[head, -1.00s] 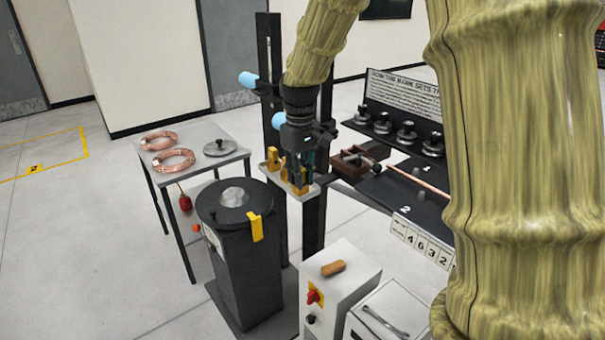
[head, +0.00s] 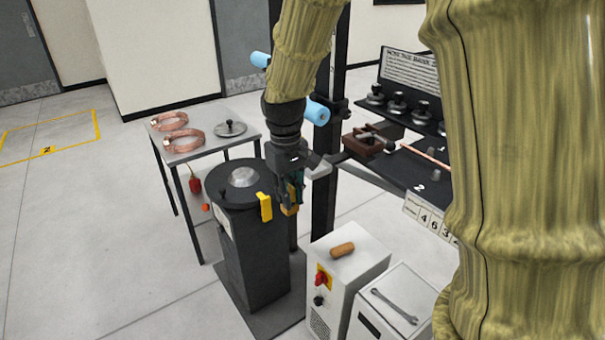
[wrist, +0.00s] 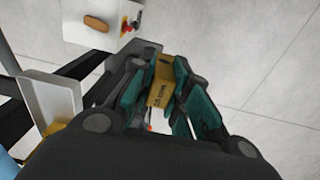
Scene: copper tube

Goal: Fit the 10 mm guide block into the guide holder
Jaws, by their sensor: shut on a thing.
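My gripper (head: 291,192) is shut on a brass-yellow guide block (head: 289,209), in front of the black column stand. In the wrist view the block (wrist: 160,85) sits between the teal finger pads, with small dark lettering that I cannot read. No support touches it that I can see. I cannot tell for sure which part is the guide holder; a brown open-topped fixture (head: 363,144) with a dark handle is on the stand, right of and above my gripper. A white tray (wrist: 50,92) is left in the wrist view, with another yellow block (wrist: 62,158) near it.
A white cabinet (head: 345,272) with a red switch is below right. A blue cylinder (head: 317,111) sticks out from the stand. A table (head: 195,150) with copper coils is left.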

